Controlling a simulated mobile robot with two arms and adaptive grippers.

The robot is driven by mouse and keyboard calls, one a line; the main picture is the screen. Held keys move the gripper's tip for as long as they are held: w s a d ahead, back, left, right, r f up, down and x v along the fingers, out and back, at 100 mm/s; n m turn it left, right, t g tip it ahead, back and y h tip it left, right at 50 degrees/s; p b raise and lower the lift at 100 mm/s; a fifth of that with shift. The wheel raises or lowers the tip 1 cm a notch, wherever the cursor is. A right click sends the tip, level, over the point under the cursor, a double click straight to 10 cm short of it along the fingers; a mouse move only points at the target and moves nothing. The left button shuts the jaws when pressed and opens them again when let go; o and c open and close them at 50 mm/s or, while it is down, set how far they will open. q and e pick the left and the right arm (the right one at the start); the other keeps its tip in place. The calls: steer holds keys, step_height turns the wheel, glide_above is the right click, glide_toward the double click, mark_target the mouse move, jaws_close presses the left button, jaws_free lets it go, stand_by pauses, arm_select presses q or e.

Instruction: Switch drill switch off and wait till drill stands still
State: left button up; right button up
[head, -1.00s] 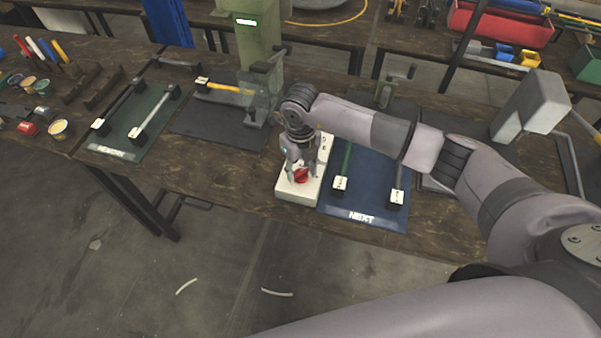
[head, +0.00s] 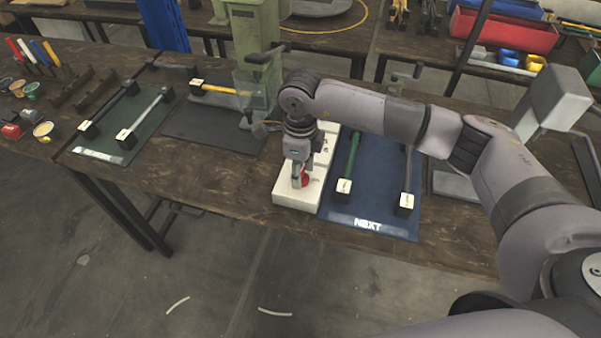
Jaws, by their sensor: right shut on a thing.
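The drill switch is a red knob (head: 306,181) on a white switch box (head: 292,197) near the front edge of the workbench. My right gripper (head: 299,182) points down over the box and is shut on the red knob, hiding part of it. The green drill (head: 255,35) stands at the back of the bench, with a clear guard (head: 251,92) low on its front. Its chuck and bit are too small and hidden to tell whether they turn. My left gripper is not in view.
Right of the box lies a blue NEXT mat (head: 372,205) with rods on black blocks. Left are a dark mat (head: 215,125) and a green mat (head: 120,140) with more rods. A grey lamp-like head (head: 553,100) stands at the right.

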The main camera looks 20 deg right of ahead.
stand_by(0.3)
steer(key=o, duration=1.2)
steer(key=shift+c, duration=0.2)
steer(key=shift+r, duration=0.1)
step_height(320, 180, up, 12)
